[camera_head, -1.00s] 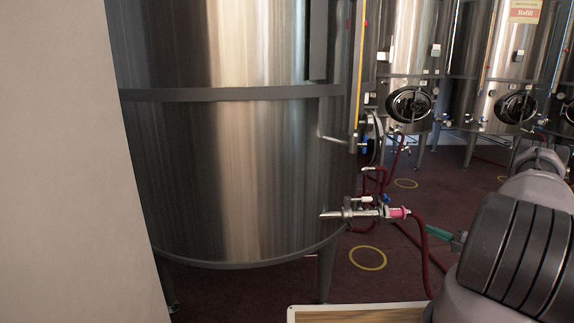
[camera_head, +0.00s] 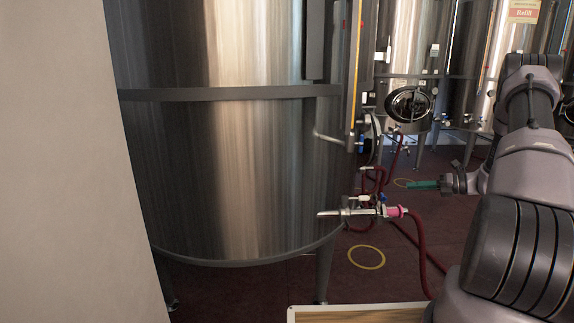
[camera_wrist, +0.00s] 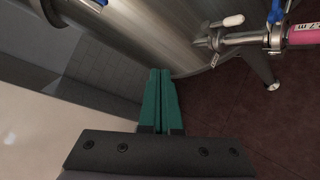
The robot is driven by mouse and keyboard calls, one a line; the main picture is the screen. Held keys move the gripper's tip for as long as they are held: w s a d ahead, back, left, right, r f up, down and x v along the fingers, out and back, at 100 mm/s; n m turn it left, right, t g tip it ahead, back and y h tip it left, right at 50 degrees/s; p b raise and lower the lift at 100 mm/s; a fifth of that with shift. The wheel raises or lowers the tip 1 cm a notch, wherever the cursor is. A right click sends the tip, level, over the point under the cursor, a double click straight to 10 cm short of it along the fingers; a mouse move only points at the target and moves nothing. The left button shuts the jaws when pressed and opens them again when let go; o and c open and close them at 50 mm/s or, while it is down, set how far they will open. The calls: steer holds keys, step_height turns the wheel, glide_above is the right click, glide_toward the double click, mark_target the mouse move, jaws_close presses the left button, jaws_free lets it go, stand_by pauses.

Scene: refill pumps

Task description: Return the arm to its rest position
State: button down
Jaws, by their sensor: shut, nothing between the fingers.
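My gripper (camera_head: 424,184) is in the head view, right of the large steel tank, with its green fingers pointing left. In the wrist view my gripper (camera_wrist: 161,72) has its two green fingers side by side, closed together with nothing between them. My arm reaches it from the right edge of the head view, raised and bent. The gripper is above the dark red floor, apart from the tank's outlet valve (camera_head: 360,211).
The large steel tank (camera_head: 235,150) fills the middle left. Its valve has a pink fitting (camera_head: 396,212) and a red hose (camera_head: 417,238). More tanks (camera_head: 403,60) stand behind. A pale wall (camera_head: 60,180) is at left. A wooden board (camera_head: 355,314) with a light rim is at the bottom.

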steer(key=s+a+r+n+g+h, duration=0.2)
steer(key=s+a+r+n, duration=0.25)
steer(key=r, duration=0.25)
steer(key=s+a+r+n+g+h, duration=0.1)
steer(key=s+a+r+n, duration=0.2)
steer(key=a+r+n, duration=0.4)
steer(key=s+a+r+n+g+h, duration=0.2)
steer(key=s+a+r+n, duration=0.15)
steer(key=r, duration=0.45)
steer(key=s+a+r+n+t+h, duration=0.1)
steer(key=s+r+n+h, duration=0.1)
steer(key=s+n, duration=0.3)
steer(key=s+a+r+n+t+h, duration=0.2)
steer(key=s+r+n, duration=0.3)
steer(key=s, duration=0.5)
steer(key=s+a+r+n+t+h, duration=0.1)
steer(key=s+a+r+n+h, duration=0.1)
steer(key=s+n, duration=0.4)
steer(key=shift+s+a+r+t, duration=0.25)
steer(key=shift+s+r+t, duration=0.15)
steer(key=shift+s+r, duration=0.55)
steer(key=shift+s+f, duration=0.2)
